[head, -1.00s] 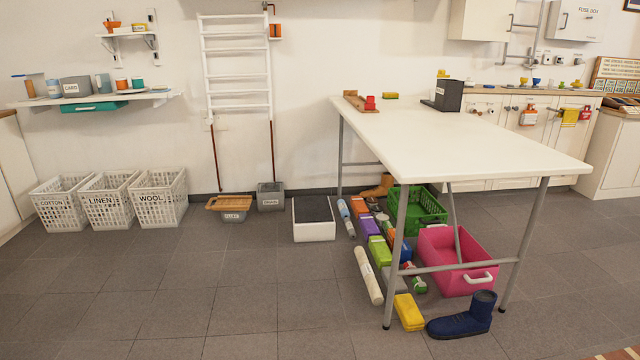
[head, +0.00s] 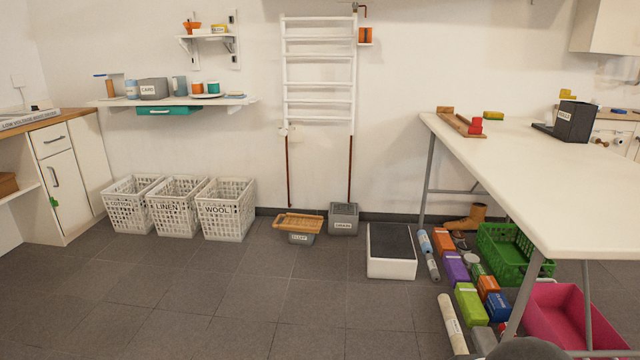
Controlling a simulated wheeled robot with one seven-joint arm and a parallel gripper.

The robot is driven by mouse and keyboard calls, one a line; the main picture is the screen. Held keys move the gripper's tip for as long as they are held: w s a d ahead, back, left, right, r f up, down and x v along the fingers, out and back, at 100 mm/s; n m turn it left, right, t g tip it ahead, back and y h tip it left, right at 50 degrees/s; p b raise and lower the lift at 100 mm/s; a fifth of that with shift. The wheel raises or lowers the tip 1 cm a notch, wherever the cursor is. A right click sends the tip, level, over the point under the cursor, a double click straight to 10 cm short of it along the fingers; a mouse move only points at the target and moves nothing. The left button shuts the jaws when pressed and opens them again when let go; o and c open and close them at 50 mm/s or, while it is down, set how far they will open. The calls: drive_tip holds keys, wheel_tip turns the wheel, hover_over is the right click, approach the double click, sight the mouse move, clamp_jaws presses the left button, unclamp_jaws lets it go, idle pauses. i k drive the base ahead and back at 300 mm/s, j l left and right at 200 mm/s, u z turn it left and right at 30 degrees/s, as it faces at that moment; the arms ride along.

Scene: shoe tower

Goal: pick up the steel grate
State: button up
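I cannot make out a steel grate for certain in the head view. A white box with a flat dark grey top (head: 391,267) stands on the floor left of the white table; whether that top is a grate is too unclear to tell. A grey labelled bin (head: 343,219) stands by the wall below the white ladder-like rack, and its top is hard to read. My gripper is not in view. A dark rounded shape at the bottom right edge may be part of my arm.
The white table (head: 530,165) stands at the right, with a green crate (head: 503,253), a pink bin (head: 560,318) and several coloured boxes beneath it. Several white baskets (head: 226,209) and a slatted wooden tray on a bin (head: 298,222) line the wall. Floor ahead is clear.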

sight(343, 208)
drive_tip(key=i+u, duration=0.3)
drive_tip(key=i, duration=1.55)
drive_tip(key=i+j+z, duration=0.15)
drive_tip(key=i+z, duration=0.25)
drive_tip(key=i, duration=0.25)
drive_tip(key=i+j+z, duration=0.4)
drive_tip(key=i, duration=0.2)
drive_tip(key=i+j+z, duration=0.85)
drive_tip(key=j, duration=0.4)
drive_tip(key=i, duration=0.1)
